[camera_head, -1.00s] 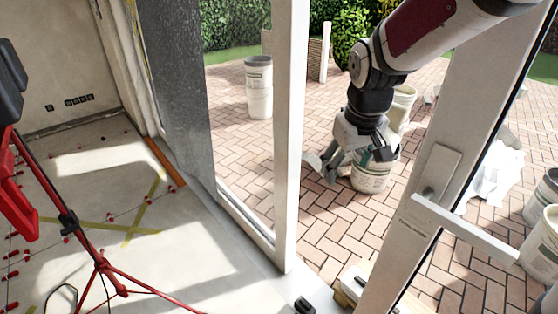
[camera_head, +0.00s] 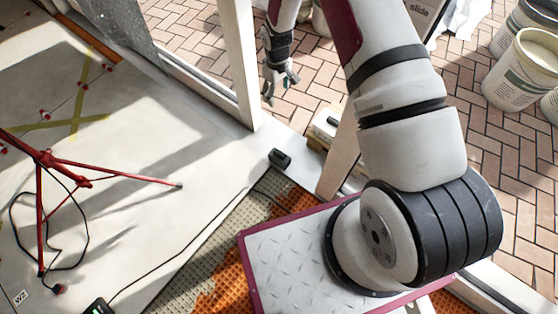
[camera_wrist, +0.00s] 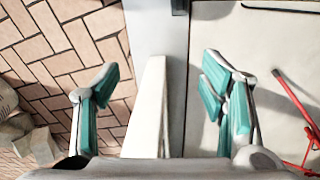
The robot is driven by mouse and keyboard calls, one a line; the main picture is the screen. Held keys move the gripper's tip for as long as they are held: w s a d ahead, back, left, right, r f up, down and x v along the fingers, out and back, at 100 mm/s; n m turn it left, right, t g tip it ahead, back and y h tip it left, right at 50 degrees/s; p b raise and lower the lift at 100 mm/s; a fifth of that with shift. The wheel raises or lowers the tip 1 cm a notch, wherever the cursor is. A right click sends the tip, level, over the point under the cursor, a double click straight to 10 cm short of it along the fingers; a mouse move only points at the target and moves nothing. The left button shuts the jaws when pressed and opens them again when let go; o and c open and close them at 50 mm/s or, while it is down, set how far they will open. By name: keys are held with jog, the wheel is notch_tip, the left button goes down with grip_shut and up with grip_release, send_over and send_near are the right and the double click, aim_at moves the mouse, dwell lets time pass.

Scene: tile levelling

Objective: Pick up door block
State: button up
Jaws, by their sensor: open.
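A small black block (camera_head: 280,158) lies on the threshold by the foot of the white door post; it may be the door block, but I cannot tell for sure. My gripper (camera_head: 280,85) hangs near the white post, above and beyond the black block in the head view, apart from it. In the wrist view my gripper (camera_wrist: 162,88) is open, with teal finger pads spread and nothing held between them.
The white post (camera_head: 240,70) and the door edge (camera_wrist: 150,110) stand close to my gripper. A red tripod (camera_head: 60,165) stands on the pale floor at left, with a cable loop. Buckets (camera_head: 525,75) stand on the brick paving at right. A pale item on wood (camera_head: 325,125) lies beyond the threshold.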

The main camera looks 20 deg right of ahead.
jog(key=n+g+b, duration=0.1)
jog(key=b, duration=0.5)
send_over(279, 157)
jog(key=f, duration=2.5)
jog(key=shift+w+d+f, duration=0.1)
jog(key=shift+w+d, duration=0.25)
notch_tip(279, 157, down, 8)
jog(key=b, duration=0.2)
jog(key=shift+b, duration=0.35)
jog(key=shift+w+f+b, duration=0.2)
jog(key=shift+f+b, duration=1.6)
jog(key=shift+f, duration=1.05)
grip_shut()
